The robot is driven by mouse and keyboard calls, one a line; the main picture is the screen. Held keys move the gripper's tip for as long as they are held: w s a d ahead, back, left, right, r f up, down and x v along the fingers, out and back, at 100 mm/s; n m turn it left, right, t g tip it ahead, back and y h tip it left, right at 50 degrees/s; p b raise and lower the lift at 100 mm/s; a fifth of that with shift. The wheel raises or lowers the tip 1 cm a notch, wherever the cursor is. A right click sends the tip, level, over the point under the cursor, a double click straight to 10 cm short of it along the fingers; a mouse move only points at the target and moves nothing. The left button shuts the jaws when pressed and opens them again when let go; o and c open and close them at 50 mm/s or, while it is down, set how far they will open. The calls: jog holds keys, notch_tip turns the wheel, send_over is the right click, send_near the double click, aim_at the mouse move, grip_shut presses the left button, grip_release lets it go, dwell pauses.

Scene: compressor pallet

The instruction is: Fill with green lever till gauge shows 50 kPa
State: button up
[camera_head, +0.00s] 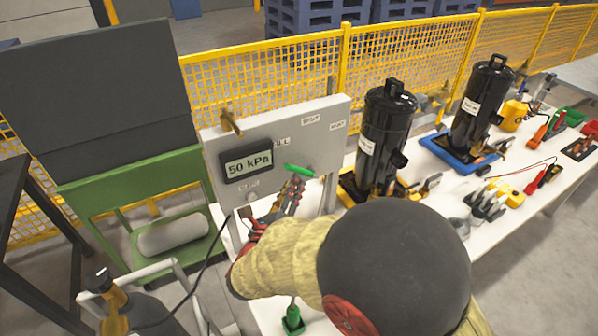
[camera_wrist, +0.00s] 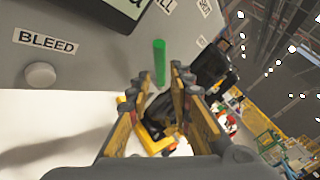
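The grey panel (camera_head: 330,125) carries a digital gauge (camera_head: 248,165) that reads 50 kPa. The green lever (camera_head: 299,170) sticks out on the panel to the right of the gauge, lying nearly level in the head view. In the wrist view the green lever (camera_wrist: 159,60) shows just beyond my fingertips. My gripper (camera_head: 294,184) is close below the lever in the head view. In the wrist view my gripper (camera_wrist: 161,78) has its two fingers apart with nothing held between them. Whether a fingertip touches the lever cannot be told.
A round knob (camera_wrist: 40,75) sits under the BLEED label (camera_wrist: 45,41). Black cylinders (camera_head: 385,135) stand on the white table (camera_head: 500,225) to the right, with tools and fittings around them. A yellow mesh fence (camera_head: 400,50) runs behind. A green cart (camera_head: 125,180) stands at left.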

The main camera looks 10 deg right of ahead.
aim_at(300, 171)
jog(key=b+x, duration=0.1)
jog(key=x, duration=0.5)
jog(key=shift+f+b, duration=0.15)
jog(key=shift+b, duration=0.25)
jog(key=shift+w+d, duration=0.25)
jog(key=shift+w, duration=0.3)
jog(key=shift+c, duration=0.4)
jog(key=c, duration=0.4)
grip_shut()
